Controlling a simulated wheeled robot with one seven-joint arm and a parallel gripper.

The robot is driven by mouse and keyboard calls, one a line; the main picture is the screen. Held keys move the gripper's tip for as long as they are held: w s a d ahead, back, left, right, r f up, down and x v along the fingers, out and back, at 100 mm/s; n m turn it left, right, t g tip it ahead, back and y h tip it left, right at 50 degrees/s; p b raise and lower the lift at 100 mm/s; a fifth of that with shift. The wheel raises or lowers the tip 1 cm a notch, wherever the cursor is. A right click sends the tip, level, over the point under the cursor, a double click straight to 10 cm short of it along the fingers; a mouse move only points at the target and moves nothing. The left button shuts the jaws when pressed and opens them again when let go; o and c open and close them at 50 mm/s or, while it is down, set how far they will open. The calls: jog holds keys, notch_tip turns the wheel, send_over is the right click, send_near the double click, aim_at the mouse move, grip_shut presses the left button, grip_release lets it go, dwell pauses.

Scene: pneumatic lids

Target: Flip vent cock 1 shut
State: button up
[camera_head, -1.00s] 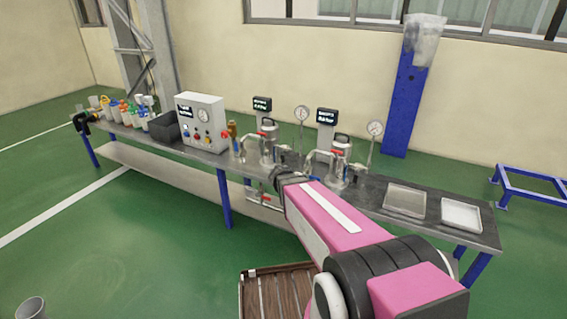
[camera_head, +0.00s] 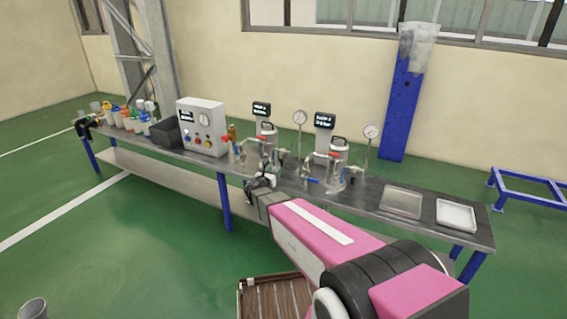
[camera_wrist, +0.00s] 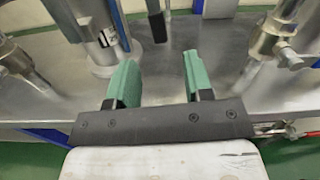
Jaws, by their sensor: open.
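My gripper (camera_head: 262,181) is at the front edge of the bench, in front of the left metal vessel (camera_head: 268,145). In the wrist view its two green fingers (camera_wrist: 161,80) are apart with nothing between them. Small red handles show near both vessels, one by the left vessel (camera_head: 250,135) and one by the right vessel (camera_head: 338,160). I cannot tell which fitting is vent cock 1. In the wrist view a metal valve fitting (camera_wrist: 285,45) stands to the right of the fingers, apart from them. My gripper partly hides the lower front of the left station.
A blue-handled valve (camera_head: 311,181) is at the right station's front. Two gauges (camera_head: 300,118) (camera_head: 371,132) stand behind. A control box (camera_head: 202,127) and black bin (camera_head: 165,131) are left; two trays (camera_head: 401,201) (camera_head: 457,216) lie right. The bench (camera_head: 375,185) is clear near the trays.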

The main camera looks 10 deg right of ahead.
aim_at(281, 163)
jog(key=x, duration=1)
jog(key=shift+w+d, duration=0.15)
jog(key=shift+w, duration=0.2)
grip_shut()
